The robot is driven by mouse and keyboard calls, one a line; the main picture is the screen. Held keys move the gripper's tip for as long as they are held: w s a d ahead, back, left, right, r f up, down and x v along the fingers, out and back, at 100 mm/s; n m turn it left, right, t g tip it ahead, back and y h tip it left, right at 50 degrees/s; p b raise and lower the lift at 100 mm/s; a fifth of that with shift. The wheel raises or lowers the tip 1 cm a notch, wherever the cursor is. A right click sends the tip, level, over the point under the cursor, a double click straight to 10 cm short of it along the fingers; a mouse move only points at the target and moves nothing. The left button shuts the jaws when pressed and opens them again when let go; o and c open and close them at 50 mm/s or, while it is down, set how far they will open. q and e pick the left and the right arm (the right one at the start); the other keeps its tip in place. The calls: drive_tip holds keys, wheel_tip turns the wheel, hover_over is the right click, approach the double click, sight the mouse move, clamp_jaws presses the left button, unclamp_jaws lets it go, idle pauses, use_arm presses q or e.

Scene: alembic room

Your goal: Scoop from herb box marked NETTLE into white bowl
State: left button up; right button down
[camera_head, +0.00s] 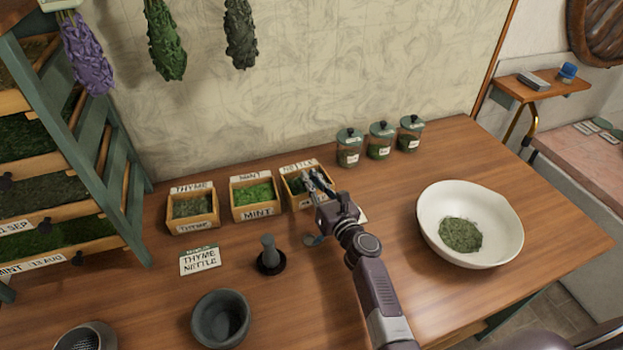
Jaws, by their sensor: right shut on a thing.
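The herb box marked NETTLE (293,203) is the right one of three small wooden boxes along the wall side of the table, with dark green herb inside. My right gripper (317,184) is over this box's right side and covers part of its front label. It is shut on what looks like a scoop, mostly hidden by the fingers; I cannot tell whether it holds herb. The white bowl (505,225) stands at the right of the table, apart from the gripper, with a heap of chopped green herb in it. My left gripper is not in view.
Boxes marked THYME (195,226) and MINT (257,211) stand left of NETTLE. Three lidded jars (380,142) stand behind.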

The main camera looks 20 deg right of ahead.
drive_tip(key=shift+r+p, duration=3.25)
drive_tip(key=shift+r, duration=0.5)
